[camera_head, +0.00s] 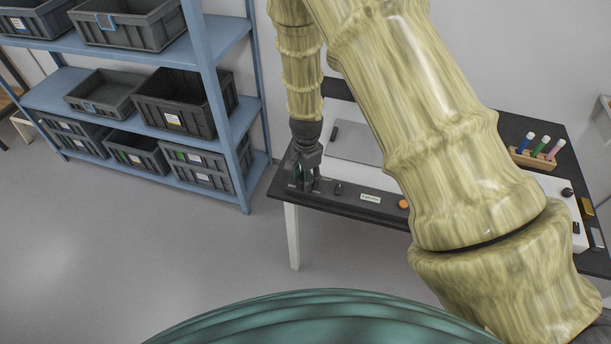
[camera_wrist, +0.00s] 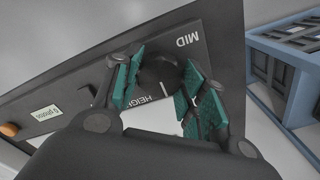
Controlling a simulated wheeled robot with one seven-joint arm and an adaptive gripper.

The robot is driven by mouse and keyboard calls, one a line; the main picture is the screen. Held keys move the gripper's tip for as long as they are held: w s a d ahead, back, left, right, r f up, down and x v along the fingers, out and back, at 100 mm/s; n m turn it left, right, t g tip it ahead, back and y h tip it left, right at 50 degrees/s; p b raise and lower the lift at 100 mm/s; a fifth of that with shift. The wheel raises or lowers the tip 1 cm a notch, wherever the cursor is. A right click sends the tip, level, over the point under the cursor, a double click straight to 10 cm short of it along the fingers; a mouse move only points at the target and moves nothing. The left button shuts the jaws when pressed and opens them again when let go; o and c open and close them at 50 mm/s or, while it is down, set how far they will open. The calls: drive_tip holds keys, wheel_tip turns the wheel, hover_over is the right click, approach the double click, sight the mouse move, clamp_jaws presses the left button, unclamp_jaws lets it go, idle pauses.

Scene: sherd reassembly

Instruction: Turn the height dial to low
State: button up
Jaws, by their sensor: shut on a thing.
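The height dial is a round black knob (camera_wrist: 158,72) on a dark panel. In the wrist view the printed words "MID" and part of "HEIGHT" show beside it, and a white mark shows near its lower edge. My gripper (camera_wrist: 160,80) has its green-padded fingers on both sides of the knob and is shut on it. In the head view my gripper (camera_head: 309,178) reaches down to the left end of the panel (camera_head: 345,196), and its fingers hide the dial there. The "low" label cannot be made out, and the dial's exact setting is unclear.
A smaller knob (camera_head: 338,189), a label plate and an orange button (camera_head: 403,204) sit along the panel to the right. A rack of colored tubes (camera_head: 534,156) stands farther right. Blue shelves (camera_head: 225,100) with grey bins stand at left; floor between is clear.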

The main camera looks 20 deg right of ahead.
drive_tip(key=shift+w+r, duration=0.15)
drive_tip(key=shift+w, duration=0.15)
drive_tip(key=o, duration=0.9)
drive_tip(key=shift+c, duration=0.2)
drive_tip(key=shift+o, duration=0.8)
drive_tip(key=shift+s, duration=0.1)
wheel_tip(320, 180, up, 12)
